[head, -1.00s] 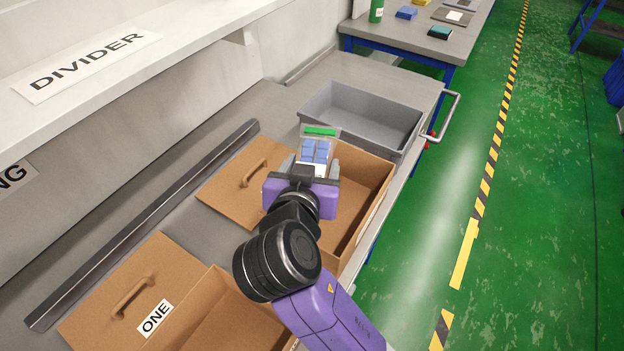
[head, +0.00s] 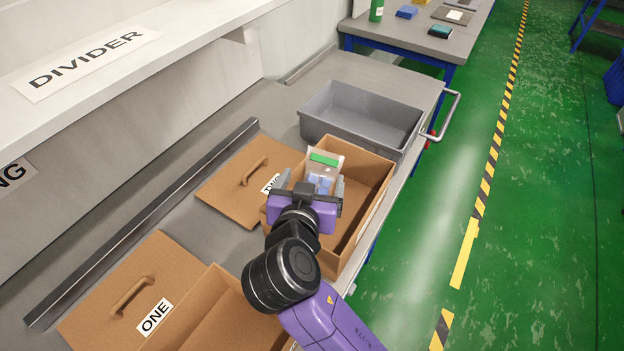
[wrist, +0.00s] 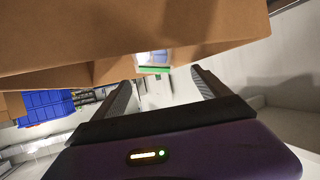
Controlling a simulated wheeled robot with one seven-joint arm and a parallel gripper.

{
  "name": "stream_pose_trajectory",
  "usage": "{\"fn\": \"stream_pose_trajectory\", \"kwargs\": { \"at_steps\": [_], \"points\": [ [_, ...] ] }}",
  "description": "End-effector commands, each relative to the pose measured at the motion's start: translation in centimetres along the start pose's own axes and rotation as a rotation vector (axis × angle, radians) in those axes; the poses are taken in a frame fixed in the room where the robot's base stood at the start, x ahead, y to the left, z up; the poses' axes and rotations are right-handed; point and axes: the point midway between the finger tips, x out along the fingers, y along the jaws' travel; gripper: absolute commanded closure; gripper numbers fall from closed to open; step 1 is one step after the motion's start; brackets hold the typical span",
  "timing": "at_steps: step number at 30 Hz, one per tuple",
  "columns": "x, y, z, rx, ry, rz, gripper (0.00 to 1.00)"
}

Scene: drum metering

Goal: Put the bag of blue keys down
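The bag of blue keys (head: 321,181) is a clear pouch with a green strip on top. In the head view it is at the left side of the far cardboard box (head: 365,165), beyond my gripper and partly hidden by it. In the wrist view the bag (wrist: 153,59) shows small against the cardboard, past the fingertips, with clear space to the fingers. My gripper (head: 312,184) is over the near left part of this box. Its fingers are spread apart with nothing held between them in the wrist view (wrist: 160,76). What the bag rests on is hidden.
A grey bin (head: 365,115) stands behind the far box. A lid with a handle (head: 240,180) lies to its left. A near box (head: 235,315) with a lid labelled ONE (head: 130,290) is in front. A dark metal bar (head: 150,220) lies along the left.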

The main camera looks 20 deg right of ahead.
Motion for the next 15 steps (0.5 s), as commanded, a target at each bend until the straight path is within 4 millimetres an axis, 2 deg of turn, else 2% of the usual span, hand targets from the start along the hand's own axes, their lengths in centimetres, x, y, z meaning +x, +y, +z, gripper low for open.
{"fn": "stream_pose_trajectory", "kwargs": {
  "at_steps": [11,15],
  "points": [
    [-0.3,0.0,-0.7,0.0,0.001,0.0,0.15],
    [-2.3,-0.1,-0.4,0.0,0.002,-0.004,0.15]
  ]
}}
